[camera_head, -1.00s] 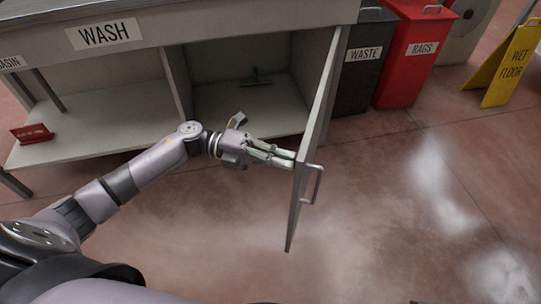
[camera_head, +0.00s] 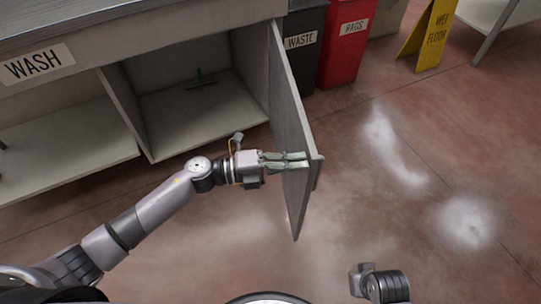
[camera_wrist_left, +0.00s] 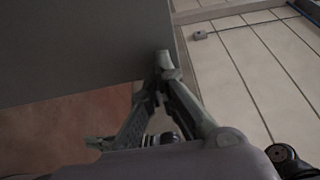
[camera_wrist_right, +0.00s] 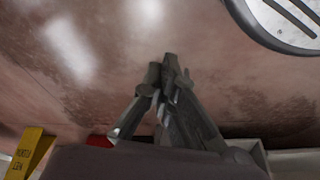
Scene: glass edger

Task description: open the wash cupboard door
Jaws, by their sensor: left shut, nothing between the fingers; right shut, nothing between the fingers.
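The wash cupboard door (camera_head: 288,110) stands swung wide out from the cupboard, hinged at the right side of the opening. Its inner face is toward my left arm. My left gripper (camera_head: 304,160) is shut and empty, with its fingertips at the inner face near the door's free edge. In the left wrist view the grey door panel (camera_wrist_left: 80,45) fills the upper left, and the left fingers (camera_wrist_left: 163,62) are at its edge. The door handle is hidden behind the panel. My right gripper (camera_wrist_right: 168,65) is shut and empty over the floor.
A black waste bin (camera_head: 303,45) and a red rags bin (camera_head: 345,40) stand behind the door. A yellow wet floor sign (camera_head: 430,35) is further right. The floor right of the door is clear.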

